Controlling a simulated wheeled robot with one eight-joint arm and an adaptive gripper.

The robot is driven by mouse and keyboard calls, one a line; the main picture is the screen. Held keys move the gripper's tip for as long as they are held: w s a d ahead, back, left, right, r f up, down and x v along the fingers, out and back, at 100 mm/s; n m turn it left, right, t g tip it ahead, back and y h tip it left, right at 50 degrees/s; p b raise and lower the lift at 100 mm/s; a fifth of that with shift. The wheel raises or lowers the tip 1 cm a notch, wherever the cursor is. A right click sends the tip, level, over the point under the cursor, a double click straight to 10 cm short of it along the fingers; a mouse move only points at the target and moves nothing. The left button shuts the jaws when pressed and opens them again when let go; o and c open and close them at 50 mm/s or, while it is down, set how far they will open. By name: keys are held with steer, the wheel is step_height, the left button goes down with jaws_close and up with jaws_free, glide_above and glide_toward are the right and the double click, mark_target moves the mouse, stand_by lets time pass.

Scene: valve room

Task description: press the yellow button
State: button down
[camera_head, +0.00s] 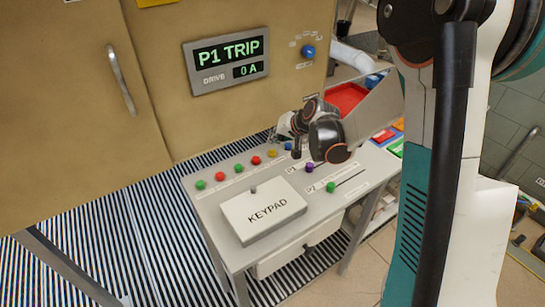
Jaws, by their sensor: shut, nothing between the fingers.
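The yellow button (272,153) is a small round cap in a row of buttons on the grey console top. It sits between a red button (256,160) and a blue button (288,146). My gripper (297,152) is shut and empty, pointing down just right of the blue button. It is apart from the yellow button in the picture. Its height above the console is hard to judge, and my wrist hides part of the console's back right.
A tan cabinet (75,90) with a P1 TRIP display (228,58) rises behind. A red tray (347,97) lies at the back right.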

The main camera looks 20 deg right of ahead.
mark_target(275, 150)
steer(key=shift+f+b, duration=0.35)
steer(key=shift+f, duration=0.45)
steer(key=shift+f, duration=0.15)
stand_by(0.7)
steer(key=shift+f+b, duration=0.3)
steer(key=shift+b, duration=0.1)
steer(key=shift+f+b, duration=0.4)
steer(key=shift+f, duration=0.05)
stand_by(0.6)
steer(key=shift+r, duration=0.2)
steer(key=shift+r+p, duration=0.55)
steer(key=shift+r, duration=0.2)
steer(key=shift+r+p, duration=1.65)
steer(key=shift+r, duration=0.8)
